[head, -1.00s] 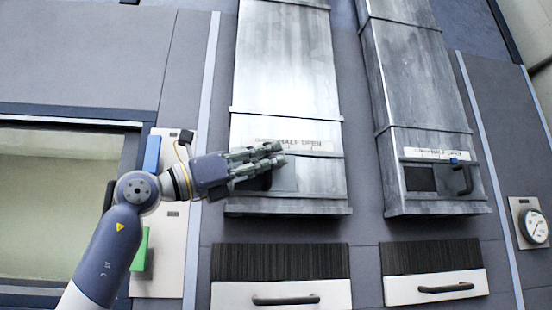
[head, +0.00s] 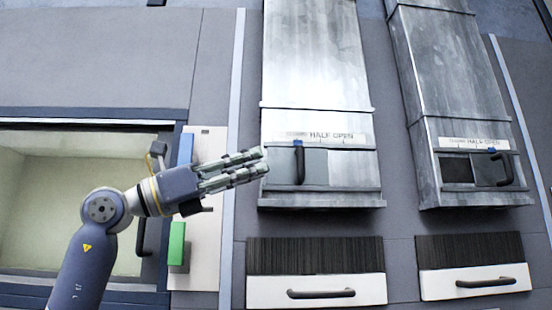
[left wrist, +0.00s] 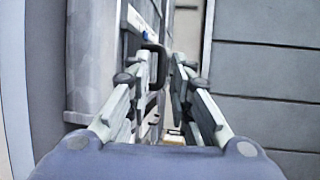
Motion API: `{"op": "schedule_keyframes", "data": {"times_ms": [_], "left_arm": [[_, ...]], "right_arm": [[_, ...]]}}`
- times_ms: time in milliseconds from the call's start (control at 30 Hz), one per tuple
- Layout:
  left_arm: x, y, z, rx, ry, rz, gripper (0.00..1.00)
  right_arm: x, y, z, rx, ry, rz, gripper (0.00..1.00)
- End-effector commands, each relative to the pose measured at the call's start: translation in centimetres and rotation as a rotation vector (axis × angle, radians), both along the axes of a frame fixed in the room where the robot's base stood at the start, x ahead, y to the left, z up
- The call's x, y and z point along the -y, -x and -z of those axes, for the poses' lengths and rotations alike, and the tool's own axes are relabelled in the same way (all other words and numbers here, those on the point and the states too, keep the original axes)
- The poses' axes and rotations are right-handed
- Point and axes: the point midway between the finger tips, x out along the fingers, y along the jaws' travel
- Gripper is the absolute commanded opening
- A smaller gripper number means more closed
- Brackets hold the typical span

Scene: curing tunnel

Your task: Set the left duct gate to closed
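The left duct gate is a light plate (head: 315,167) low on the left metal duct (head: 318,60). Its upright black handle (head: 300,167) is at the plate's left side, with a blue pointer (head: 297,143) above it. The pointer is left of the HALF OPEN words on the label strip (head: 331,136); the words further left are too blurred to read. My left gripper (head: 264,163) is just left of the handle, apart from it. In the left wrist view its fingers (left wrist: 162,72) are parted and empty, with a black handle (left wrist: 154,50) ahead. My right gripper is not in view.
The right duct (head: 448,70) has its own gate handle (head: 504,170) and a dark opening (head: 457,170). Brush-fronted drawers (head: 317,291) sit below the ducts. A panel with blue (head: 185,150) and green (head: 177,244) parts stands by the window, behind my left arm.

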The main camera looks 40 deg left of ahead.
Motion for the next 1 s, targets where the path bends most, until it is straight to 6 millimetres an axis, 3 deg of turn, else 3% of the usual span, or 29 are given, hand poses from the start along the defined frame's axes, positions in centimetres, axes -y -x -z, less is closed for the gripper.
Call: {"op": "schedule_keyframes", "data": {"times_ms": [333, 867, 1000], "left_arm": [[-1.1, 2.0, 1.0, -0.001, 0.0, 0.001, 0.2], [-1.0, 1.9, 0.9, -0.001, 0.0, 0.002, 0.2], [0.9, 0.3, 1.3, -0.004, 0.001, 0.049, 0.2]], "right_arm": [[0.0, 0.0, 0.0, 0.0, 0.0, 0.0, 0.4], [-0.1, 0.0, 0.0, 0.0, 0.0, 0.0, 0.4], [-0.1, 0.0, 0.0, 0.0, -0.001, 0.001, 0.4]]}}
